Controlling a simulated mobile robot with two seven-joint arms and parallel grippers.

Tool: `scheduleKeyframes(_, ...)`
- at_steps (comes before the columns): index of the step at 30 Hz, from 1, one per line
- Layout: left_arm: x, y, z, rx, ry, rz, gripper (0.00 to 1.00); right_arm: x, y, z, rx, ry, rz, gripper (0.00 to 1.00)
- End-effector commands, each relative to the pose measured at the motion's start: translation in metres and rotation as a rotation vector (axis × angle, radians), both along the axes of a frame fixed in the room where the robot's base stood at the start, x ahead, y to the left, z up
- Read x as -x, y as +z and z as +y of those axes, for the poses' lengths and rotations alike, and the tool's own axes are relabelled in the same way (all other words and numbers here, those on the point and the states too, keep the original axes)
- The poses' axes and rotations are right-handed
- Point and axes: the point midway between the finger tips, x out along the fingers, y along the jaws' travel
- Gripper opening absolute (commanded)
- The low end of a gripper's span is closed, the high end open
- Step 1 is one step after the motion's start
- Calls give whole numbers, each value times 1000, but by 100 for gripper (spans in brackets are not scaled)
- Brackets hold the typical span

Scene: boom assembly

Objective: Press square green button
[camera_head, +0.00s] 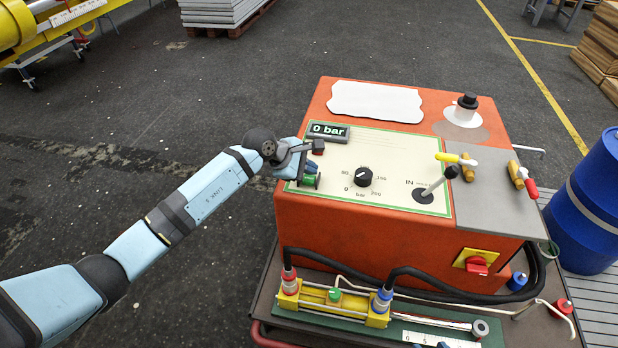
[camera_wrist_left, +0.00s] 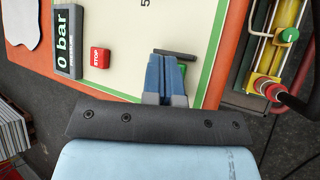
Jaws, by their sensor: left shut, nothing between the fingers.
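The square green button (camera_head: 312,181) sits on the left part of the cream control panel (camera_head: 400,150) of an orange machine. My left gripper (camera_head: 310,168) is over the left edge of this panel, with its fingers close to the green button. In the left wrist view the blue fingers (camera_wrist_left: 166,72) are shut together, with nothing between them. A small part of the green button (camera_wrist_left: 183,69) shows beside the fingertips there; the fingers hide the rest. I cannot tell whether they touch it. My right gripper is not in view.
A red STOP button (camera_wrist_left: 100,58) and a "0 bar" display (camera_head: 328,132) are near the gripper. A black dial (camera_head: 364,176) and a lever (camera_head: 440,182) stand to the right. A yellow cylinder with a round green cap (camera_head: 335,295) lies in front, below.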

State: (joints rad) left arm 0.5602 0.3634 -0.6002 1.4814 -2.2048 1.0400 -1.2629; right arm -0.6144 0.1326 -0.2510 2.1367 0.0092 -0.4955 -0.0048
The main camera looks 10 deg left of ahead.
Motion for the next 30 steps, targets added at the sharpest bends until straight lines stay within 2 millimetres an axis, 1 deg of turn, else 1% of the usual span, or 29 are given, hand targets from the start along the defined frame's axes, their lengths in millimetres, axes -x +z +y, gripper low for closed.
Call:
scheduleKeyframes(15,0,0,0,0,0,0,0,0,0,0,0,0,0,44)
scheduleKeyframes(24,0,-9,1,-1,1,0,0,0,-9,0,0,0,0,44)
scheduleKeyframes(30,0,-8,0,0,0,0,0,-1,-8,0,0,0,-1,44)
